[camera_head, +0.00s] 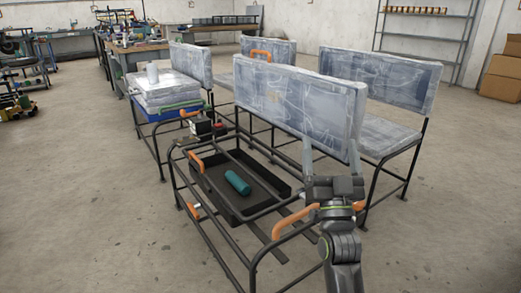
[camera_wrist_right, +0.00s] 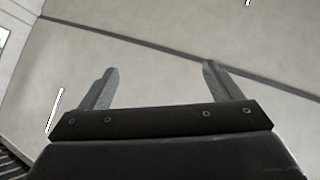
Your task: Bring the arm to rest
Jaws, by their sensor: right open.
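My right arm (camera_head: 342,245) comes in from the bottom right of the head view. Its gripper (camera_head: 331,152) points up and away, in front of the right end of a plastic-wrapped seat back. The gripper is open and empty. In the right wrist view the two fingers (camera_wrist_right: 155,88) stand wide apart with only pale wall or floor surfaces beyond them. My left gripper is not in either view.
A black metal frame with orange handles (camera_head: 295,221) stands close to my right arm. A black tray (camera_head: 219,203) in it holds a teal cylinder (camera_head: 237,182). Wrapped seats (camera_head: 375,135) stand behind. Open floor (camera_head: 450,220) lies to the right.

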